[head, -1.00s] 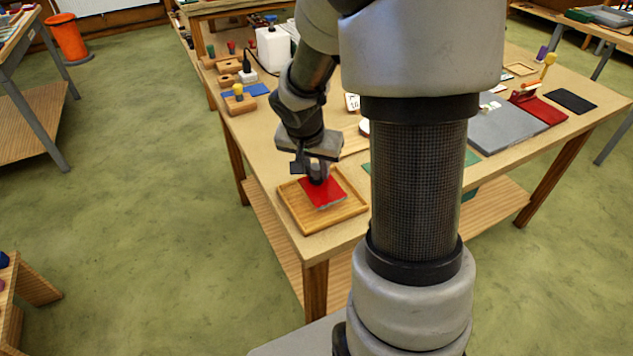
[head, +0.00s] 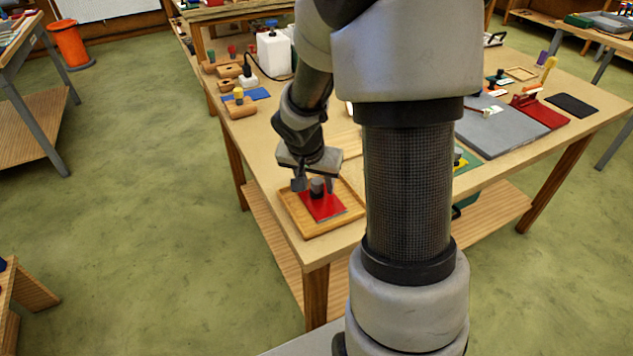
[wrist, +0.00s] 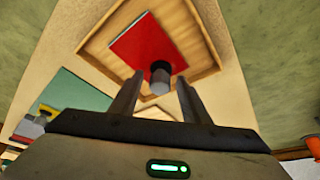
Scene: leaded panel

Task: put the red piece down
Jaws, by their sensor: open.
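The red piece (head: 322,207) is a flat red plate with a dark grey knob (head: 317,187) on top. It lies in a shallow wooden tray (head: 347,221) at the near corner of the table. In the wrist view the red piece (wrist: 148,47) lies within the rim of the tray (wrist: 201,36), its knob (wrist: 160,76) towards me. My gripper (head: 315,186) is open, with one finger on each side of the knob in the head view. In the wrist view my gripper (wrist: 158,98) has its fingers spread and a gap shows between them and the knob.
My arm hides the middle of the table. Wooden blocks with knobs (head: 239,106) and a white container (head: 273,52) stand at the back left. A grey board (head: 505,125), a red holder (head: 540,110) and a black mat (head: 571,105) lie at the right.

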